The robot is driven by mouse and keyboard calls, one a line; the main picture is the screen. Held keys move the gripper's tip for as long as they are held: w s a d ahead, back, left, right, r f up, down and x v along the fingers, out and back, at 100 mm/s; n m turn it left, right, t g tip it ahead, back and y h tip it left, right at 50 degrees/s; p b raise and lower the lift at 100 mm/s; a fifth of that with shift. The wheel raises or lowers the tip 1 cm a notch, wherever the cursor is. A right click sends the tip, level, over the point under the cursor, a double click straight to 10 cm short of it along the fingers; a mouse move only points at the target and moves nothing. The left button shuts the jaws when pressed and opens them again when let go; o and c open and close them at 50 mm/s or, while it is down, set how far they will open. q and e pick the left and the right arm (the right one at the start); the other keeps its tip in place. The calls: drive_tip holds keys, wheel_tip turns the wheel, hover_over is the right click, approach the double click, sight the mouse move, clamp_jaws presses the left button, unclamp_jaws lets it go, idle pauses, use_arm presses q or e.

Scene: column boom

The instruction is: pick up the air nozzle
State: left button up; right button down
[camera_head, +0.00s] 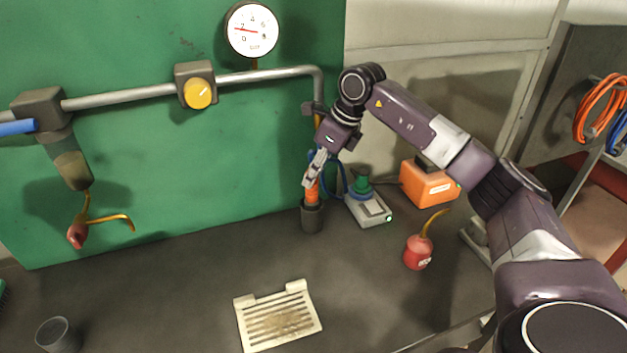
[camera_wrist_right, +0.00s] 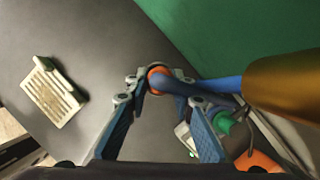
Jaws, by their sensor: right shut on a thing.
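The air nozzle (camera_head: 312,194) is orange and stands upright in a dark cylindrical holder (camera_head: 311,217) on the bench, near the green panel. My right gripper (camera_head: 315,178) comes down from above and is shut on the upper part of the nozzle. In the right wrist view, the nozzle's round orange end (camera_wrist_right: 158,75) sits between the fingertips of my right gripper (camera_wrist_right: 160,98), with a blue hose (camera_wrist_right: 222,85) leading off it to the right. The nozzle's lower end is hidden inside the holder. My left gripper is not in view.
Close right of the holder stand a white device with a green top (camera_head: 361,186) and an orange box (camera_head: 427,183). A red oil can (camera_head: 418,252) stands nearer. A slotted tray (camera_head: 245,322) lies in front; a grey cup (camera_head: 57,335) stands front left. A pipe (camera_head: 270,75) crosses the panel.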

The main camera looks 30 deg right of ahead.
wheel_tip(320, 180, up, 11)
drive_tip(key=b, duration=0.2)
drive_tip(key=s+d+b, duration=0.3)
drive_tip(key=s+d, duration=0.2)
drive_tip(key=s, duration=0.3)
drive_tip(key=s+d+b, duration=0.3)
drive_tip(key=s+d, duration=0.1)
drive_tip(key=s, duration=0.3)
wheel_tip(320, 180, up, 10)
drive_tip(key=p, duration=1.1)
drive_tip(key=shift+s+d+r, duration=0.2)
drive_tip(key=shift+r, duration=0.05)
